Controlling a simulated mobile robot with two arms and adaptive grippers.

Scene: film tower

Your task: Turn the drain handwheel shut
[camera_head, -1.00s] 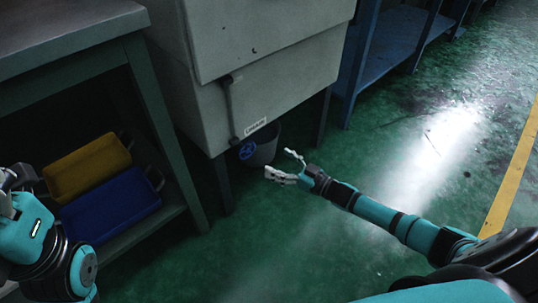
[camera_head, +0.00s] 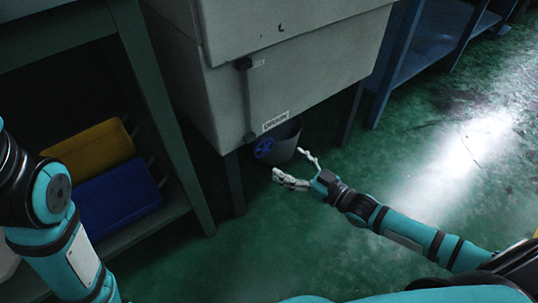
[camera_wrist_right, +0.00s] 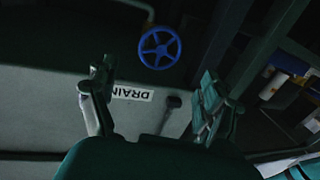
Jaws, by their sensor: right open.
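The drain handwheel is a small blue spoked wheel (camera_head: 264,148) low under the grey cabinet, in front of a grey bucket. It also shows in the right wrist view (camera_wrist_right: 160,47), beyond and between the spread fingers. My right gripper (camera_head: 300,168) is open and empty, just right of and below the wheel in the head view, apart from it. It also shows in the right wrist view (camera_wrist_right: 155,92). A white DRAIN label (camera_head: 275,122) is on the cabinet's lower edge. My left arm is at the left edge; its gripper is out of view.
The grey cabinet (camera_head: 310,70) stands on dark legs close above the wheel. A grey bucket (camera_head: 287,142) is behind it. Green floor (camera_head: 420,170) is clear at right.

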